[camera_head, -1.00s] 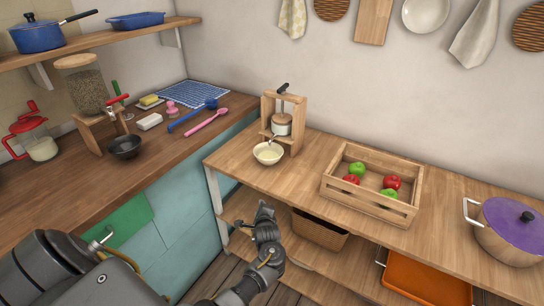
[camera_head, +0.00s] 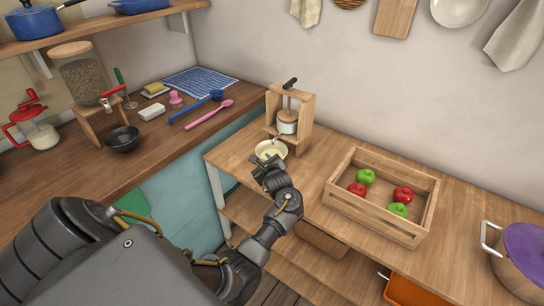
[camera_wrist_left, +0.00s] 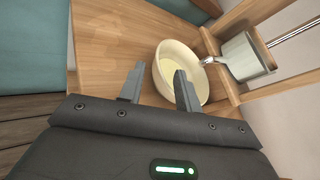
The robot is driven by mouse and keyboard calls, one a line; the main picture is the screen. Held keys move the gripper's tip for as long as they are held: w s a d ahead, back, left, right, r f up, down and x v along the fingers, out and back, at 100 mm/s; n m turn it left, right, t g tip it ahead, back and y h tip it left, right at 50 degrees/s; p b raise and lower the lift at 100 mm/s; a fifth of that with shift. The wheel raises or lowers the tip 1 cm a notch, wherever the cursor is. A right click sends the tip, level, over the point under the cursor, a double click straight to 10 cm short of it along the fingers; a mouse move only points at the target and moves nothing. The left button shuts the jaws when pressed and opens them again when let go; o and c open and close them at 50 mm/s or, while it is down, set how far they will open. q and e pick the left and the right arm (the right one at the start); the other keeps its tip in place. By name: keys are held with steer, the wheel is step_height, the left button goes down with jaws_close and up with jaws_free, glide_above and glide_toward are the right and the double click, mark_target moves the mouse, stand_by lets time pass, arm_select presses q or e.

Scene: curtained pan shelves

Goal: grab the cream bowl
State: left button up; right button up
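The cream bowl (camera_head: 271,149) stands upright on the wooden side table, in front of a wooden press stand. In the left wrist view the cream bowl (camera_wrist_left: 198,64) sits right of centre, with pale content inside. My left gripper (camera_head: 266,166) is at the near side of the bowl and hides part of it. In the left wrist view my left gripper (camera_wrist_left: 158,80) is open. Its right finger overlaps the bowl's near rim in the picture, and its left finger is outside the bowl. I cannot tell whether they touch. My right gripper is not in view.
The press stand (camera_head: 290,120) with a white cup is close behind the bowl. A wooden crate (camera_head: 333,196) with red and green apples stands to the right. A purple-lidded pot (camera_head: 520,255) is at the far right. A dark bowl (camera_head: 123,139) is on the left counter.

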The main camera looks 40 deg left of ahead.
mark_target(259, 156)
arm_select(q)
steer(key=shift+w+a+f, duration=0.15)
steer(key=shift+a, duration=0.35)
steer(key=shift+w+a, duration=0.2)
steer(key=shift+a, duration=0.05)
steer(key=x, duration=0.3)
steer(key=shift+w+a+f, duration=0.2)
steer(key=shift+a+f, duration=0.05)
steer(key=shift+f, duration=0.05)
steer(key=shift+w+a+f, duration=0.15)
steer(key=shift+w+a, duration=0.05)
steer(key=shift+a, duration=0.1)
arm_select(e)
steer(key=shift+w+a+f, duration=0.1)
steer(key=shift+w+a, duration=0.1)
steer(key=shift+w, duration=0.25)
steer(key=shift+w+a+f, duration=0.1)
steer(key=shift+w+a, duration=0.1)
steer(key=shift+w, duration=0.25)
arm_select(q)
steer(key=c, duration=0.7)
jaws_close()
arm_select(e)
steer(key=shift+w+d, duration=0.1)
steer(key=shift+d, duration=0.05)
